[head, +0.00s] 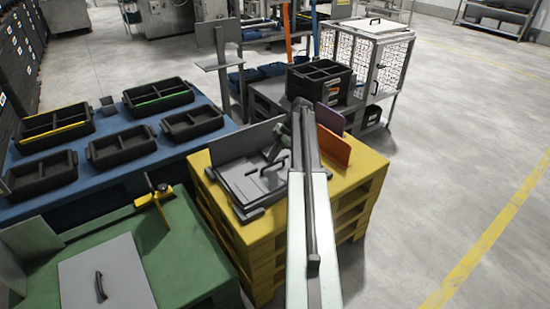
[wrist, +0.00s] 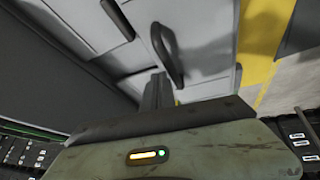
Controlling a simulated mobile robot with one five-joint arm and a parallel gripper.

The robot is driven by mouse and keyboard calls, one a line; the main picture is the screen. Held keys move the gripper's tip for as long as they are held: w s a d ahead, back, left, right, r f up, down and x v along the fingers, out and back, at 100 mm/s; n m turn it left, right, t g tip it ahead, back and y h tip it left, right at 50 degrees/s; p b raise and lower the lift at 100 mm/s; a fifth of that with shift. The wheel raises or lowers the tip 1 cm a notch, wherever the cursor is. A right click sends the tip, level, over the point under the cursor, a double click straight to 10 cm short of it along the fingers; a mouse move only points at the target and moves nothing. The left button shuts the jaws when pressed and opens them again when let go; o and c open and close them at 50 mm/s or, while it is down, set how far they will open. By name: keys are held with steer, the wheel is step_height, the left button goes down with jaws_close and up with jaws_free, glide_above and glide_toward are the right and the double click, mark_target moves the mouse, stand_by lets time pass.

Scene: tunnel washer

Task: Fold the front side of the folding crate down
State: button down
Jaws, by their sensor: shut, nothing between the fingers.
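The grey folding crate (head: 238,187) sits on the yellow pallet stack (head: 362,182). One long grey wall (head: 243,141) stands upright along its far side. Nearer to me, grey panels with a dark handle lie low and look flat; I cannot tell for sure which panel is the front side. My gripper (head: 270,157) is shut and empty, above the crate's right part, partly hidden by my arm. In the wrist view the shut fingers (wrist: 158,92) point toward grey panels (wrist: 203,35) and a dark handle (wrist: 166,52). I cannot tell whether they touch.
An orange panel (head: 334,147) and a purple panel (head: 329,118) stand at the stack's right edge. A blue table (head: 105,155) with black trays is at left. A green table (head: 190,262) with a grey lid (head: 105,275) is at front left. Floor at right is clear.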

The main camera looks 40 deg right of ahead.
steer(key=shift+w+f, duration=0.15)
steer(key=shift+f, duration=0.1)
stand_by(0.4)
steer(key=w+d+r+p, duration=0.5)
steer(key=w+r+p, duration=0.1)
steer(key=r+p, duration=0.2)
steer(key=shift+r+p, duration=0.4)
steer(key=shift+r, duration=0.05)
steer(key=shift+w+d, duration=0.1)
steer(key=shift+w, duration=0.05)
